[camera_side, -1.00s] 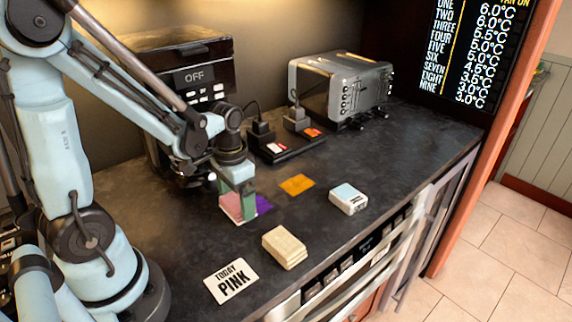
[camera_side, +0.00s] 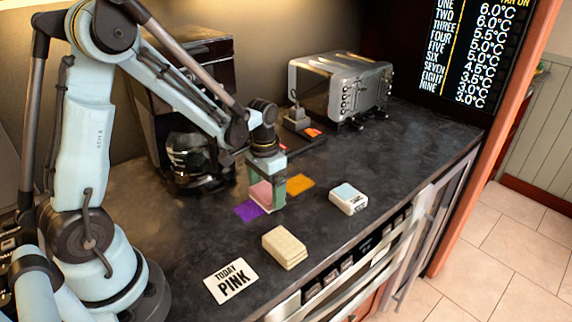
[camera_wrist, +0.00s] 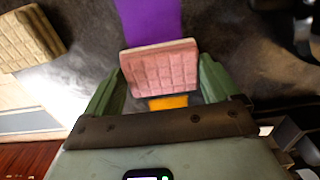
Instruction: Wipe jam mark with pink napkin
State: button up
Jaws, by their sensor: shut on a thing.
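My gripper (camera_side: 267,206) is shut on the pink napkin (camera_side: 261,194), a folded quilted block held upright between the green fingers. In the wrist view the napkin (camera_wrist: 160,68) sits between both fingers (camera_wrist: 157,88). A flat purple patch (camera_side: 248,211) lies on the dark counter, just left of the napkin in the side view and above it in the wrist view (camera_wrist: 150,18). A flat orange patch (camera_side: 300,184) lies to the right of the gripper. I cannot tell whether the napkin touches the counter, and part of the purple patch may be hidden behind it.
A card reading "TODAY PINK" (camera_side: 231,281) lies at the front. A beige folded block (camera_side: 284,247) and a white block with a pale blue top (camera_side: 348,199) stand nearby. A toaster (camera_side: 345,88) and coffee machine (camera_side: 188,110) stand behind. The counter's front edge is close.

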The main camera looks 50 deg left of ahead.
aim_at(239, 215)
jog(key=shift+s, duration=0.95)
jog(key=shift+s+f, duration=0.1)
jog(key=shift+s, duration=2.9)
notch_tip(239, 215, up, 2)
jog(key=shift+s+r, duration=0.1)
jog(key=shift+s, duration=0.05)
notch_tip(239, 215, up, 6)
jog(key=shift+r, duration=0.1)
